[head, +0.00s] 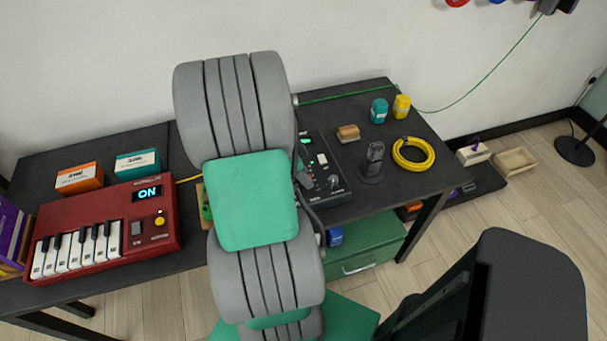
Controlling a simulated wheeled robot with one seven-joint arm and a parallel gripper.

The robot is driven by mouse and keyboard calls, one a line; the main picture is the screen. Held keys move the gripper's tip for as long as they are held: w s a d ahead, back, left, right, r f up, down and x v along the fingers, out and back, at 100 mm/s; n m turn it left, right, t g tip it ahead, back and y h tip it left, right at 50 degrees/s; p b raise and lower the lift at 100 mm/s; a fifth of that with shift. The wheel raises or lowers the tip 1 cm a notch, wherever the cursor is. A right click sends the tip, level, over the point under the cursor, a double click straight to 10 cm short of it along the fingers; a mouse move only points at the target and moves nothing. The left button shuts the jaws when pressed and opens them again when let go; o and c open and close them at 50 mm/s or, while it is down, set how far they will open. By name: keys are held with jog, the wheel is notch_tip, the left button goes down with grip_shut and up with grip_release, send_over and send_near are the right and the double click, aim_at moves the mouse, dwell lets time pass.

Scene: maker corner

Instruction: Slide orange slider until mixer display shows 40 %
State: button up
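The black mixer (334,190) lies on the dark table, just right of my arm. Its small green-lit display (305,141) is partly in view, but its reading is too small to make out. A white slider cap (322,159) and some knobs show on the mixer's top. I see no orange slider; my arm hides the mixer's left part. My gripper (304,180) shows only as a dark part at the mixer's left side, mostly hidden behind my grey and green arm. I cannot tell whether its fingers are open or touch anything.
A red keyboard (150,245) reading ON stands left, with orange (79,180) and teal (137,163) boxes behind it. Right of the mixer are a dark upright device (374,160), a wooden block (348,133), teal (379,110) and yellow (402,106) items, and a yellow cable coil (413,154).

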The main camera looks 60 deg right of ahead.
jog(key=shift+f, duration=0.1)
grip_shut()
dwell(0.3)
jog(key=shift+d, duration=0.1)
dwell(1.0)
